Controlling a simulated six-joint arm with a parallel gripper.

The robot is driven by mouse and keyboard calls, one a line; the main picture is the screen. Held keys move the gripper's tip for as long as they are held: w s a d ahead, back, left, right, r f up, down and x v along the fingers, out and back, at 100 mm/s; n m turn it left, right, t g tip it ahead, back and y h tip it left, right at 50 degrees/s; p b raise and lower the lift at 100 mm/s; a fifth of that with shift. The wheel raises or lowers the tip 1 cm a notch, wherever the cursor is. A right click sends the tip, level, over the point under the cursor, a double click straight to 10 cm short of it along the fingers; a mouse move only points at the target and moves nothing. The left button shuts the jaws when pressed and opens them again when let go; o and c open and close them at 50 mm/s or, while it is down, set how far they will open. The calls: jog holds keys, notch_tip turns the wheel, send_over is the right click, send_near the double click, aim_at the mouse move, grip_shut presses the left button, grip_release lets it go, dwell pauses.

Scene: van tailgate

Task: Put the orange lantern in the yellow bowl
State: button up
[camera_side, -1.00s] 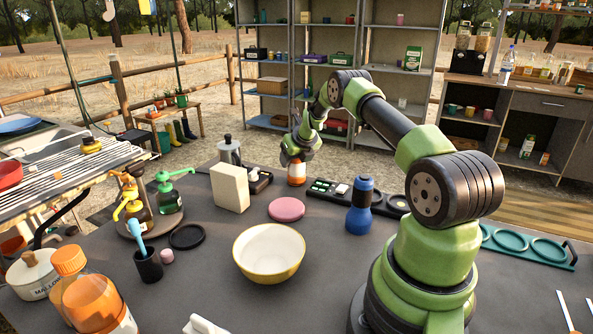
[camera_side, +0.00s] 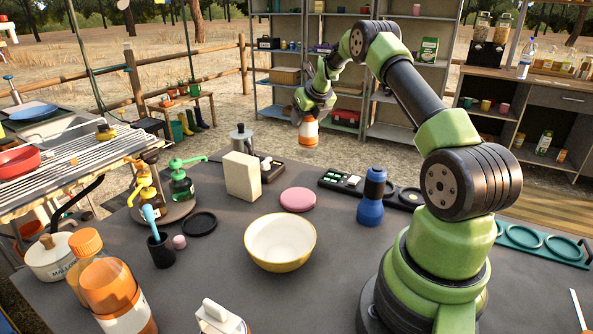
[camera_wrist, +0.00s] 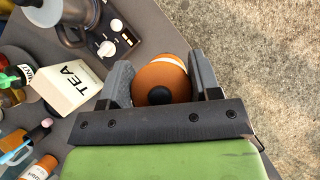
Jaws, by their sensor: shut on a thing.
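In the wrist view the lantern's round orange top (camera_wrist: 160,80) sits between the two dark fingers of my gripper (camera_wrist: 165,82). The yellow bowl (camera_side: 281,262) stands upright on the table, nearer the side camera, with a pale inside that looks empty. My gripper is well apart from the bowl, behind it and higher.
A black ring-shaped dish (camera_side: 199,223) and a dark cup (camera_side: 161,250) are left of the bowl. The tabletop just around the bowl is clear.

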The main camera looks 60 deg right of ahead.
jog(key=a+n+t+y, duration=0.1)
jog(key=a+n+y, duration=0.2)
jog(key=a+n, duration=0.45)
jog(key=n+g+y, duration=0.5)
jog(key=n+y, duration=0.2)
jog(key=n, duration=0.8)
send_over(278, 259)
notch_tip(278, 259, down, 4)
jog(key=shift+f, duration=2.4)
jog(key=shift+f, duration=0.15)
jog(key=o, duration=1)
